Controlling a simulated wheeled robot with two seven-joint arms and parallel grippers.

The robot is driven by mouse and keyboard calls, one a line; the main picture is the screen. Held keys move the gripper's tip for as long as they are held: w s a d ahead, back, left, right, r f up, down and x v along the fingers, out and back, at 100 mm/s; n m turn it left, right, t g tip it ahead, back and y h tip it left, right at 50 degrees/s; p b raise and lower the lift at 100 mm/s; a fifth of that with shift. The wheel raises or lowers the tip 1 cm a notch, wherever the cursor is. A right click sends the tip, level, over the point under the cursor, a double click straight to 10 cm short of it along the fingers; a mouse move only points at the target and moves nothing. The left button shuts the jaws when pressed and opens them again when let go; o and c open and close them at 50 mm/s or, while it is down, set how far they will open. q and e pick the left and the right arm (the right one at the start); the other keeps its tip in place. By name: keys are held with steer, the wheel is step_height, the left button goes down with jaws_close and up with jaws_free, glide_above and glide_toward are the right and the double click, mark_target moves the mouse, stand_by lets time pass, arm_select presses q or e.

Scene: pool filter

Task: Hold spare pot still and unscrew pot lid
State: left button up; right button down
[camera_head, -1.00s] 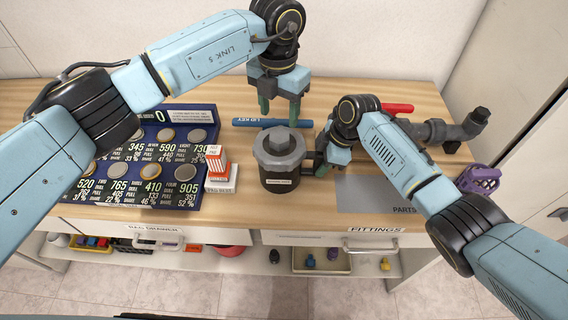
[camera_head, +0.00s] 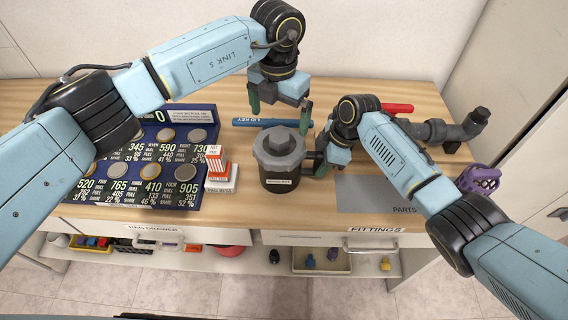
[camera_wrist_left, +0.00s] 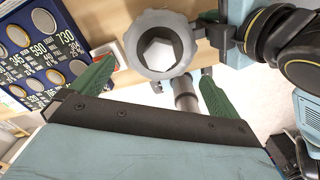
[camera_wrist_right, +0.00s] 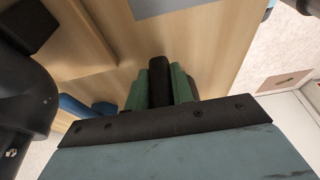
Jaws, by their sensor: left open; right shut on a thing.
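The spare pot (camera_head: 283,179) is a dark grey cylinder with a pale label, standing upright on the bench. Its grey lid (camera_head: 279,148), with a raised hexagonal boss, sits on top; the lid also shows in the left wrist view (camera_wrist_left: 160,45). My right gripper (camera_head: 322,168) is at the pot's right side. In the right wrist view its green fingers (camera_wrist_right: 160,85) are shut on a dark bar, the pot's handle (camera_wrist_right: 160,80). My left gripper (camera_head: 280,115) is open and empty above and behind the lid, its green fingers spread apart and clear of the lid.
A blue lid key (camera_head: 258,122) lies behind the pot. A coin board (camera_head: 150,160) and small boxes (camera_head: 221,178) stand to the left. A grey pipe fitting (camera_head: 450,130), a red-handled part (camera_head: 397,108) and a purple item (camera_head: 480,179) are to the right. A grey parts mat (camera_head: 370,195) is bare.

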mark_target(279, 136)
arm_select(q)
steer(key=shift+f, duration=3.2)
steer(key=shift+s+a+f, duration=0.1)
steer(key=shift+s+f, duration=0.05)
steer(key=shift+f, duration=0.45)
steer(key=shift+r, duration=2.15)
steer(key=shift+m, duration=1.2)
